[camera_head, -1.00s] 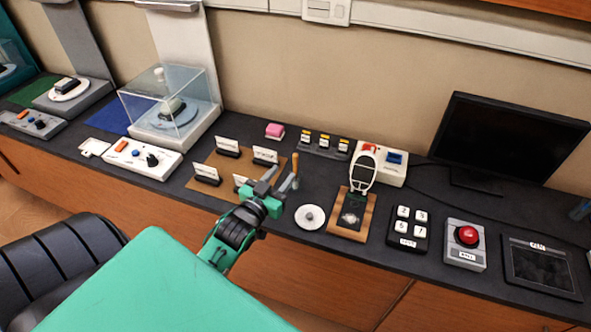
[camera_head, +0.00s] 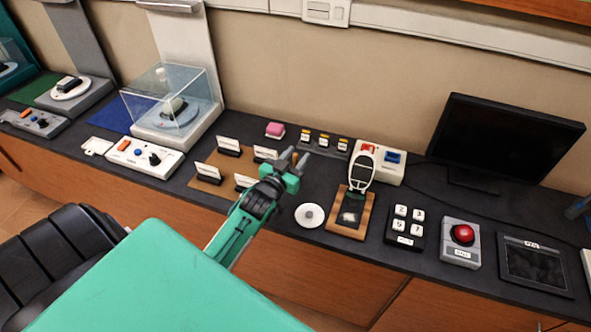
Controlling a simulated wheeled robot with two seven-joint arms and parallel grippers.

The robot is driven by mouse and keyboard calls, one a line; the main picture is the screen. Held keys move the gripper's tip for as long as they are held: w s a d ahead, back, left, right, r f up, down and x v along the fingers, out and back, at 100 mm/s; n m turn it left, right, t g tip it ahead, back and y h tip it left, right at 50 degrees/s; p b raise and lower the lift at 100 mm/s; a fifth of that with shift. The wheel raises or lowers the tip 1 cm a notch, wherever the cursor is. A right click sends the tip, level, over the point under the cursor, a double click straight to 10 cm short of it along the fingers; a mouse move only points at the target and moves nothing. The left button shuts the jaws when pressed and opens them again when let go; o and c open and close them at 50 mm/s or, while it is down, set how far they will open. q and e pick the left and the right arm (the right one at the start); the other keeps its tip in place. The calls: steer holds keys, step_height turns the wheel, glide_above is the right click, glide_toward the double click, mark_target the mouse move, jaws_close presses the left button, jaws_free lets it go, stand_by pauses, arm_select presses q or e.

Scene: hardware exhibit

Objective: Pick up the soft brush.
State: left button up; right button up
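A small brown, wooden-looking piece (camera_head: 295,156) shows between the fingers of my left gripper (camera_head: 293,160). It may be the handle of the soft brush; its lower part is hidden behind the gripper and no bristles can be made out. The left gripper's two grey fingers stand apart and point away over the counter, just beyond the label cards. I cannot tell whether they touch the brown piece. My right gripper is not seen.
Label cards on a brown board (camera_head: 208,187) stand left of the gripper. A white disc (camera_head: 310,215) and a wooden-based magnifier stand (camera_head: 343,222) are close on the right.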

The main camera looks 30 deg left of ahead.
arm_select(q)
steer(key=shift+c, duration=0.4)
jaws_close()
steer(key=shift+r, duration=0.1)
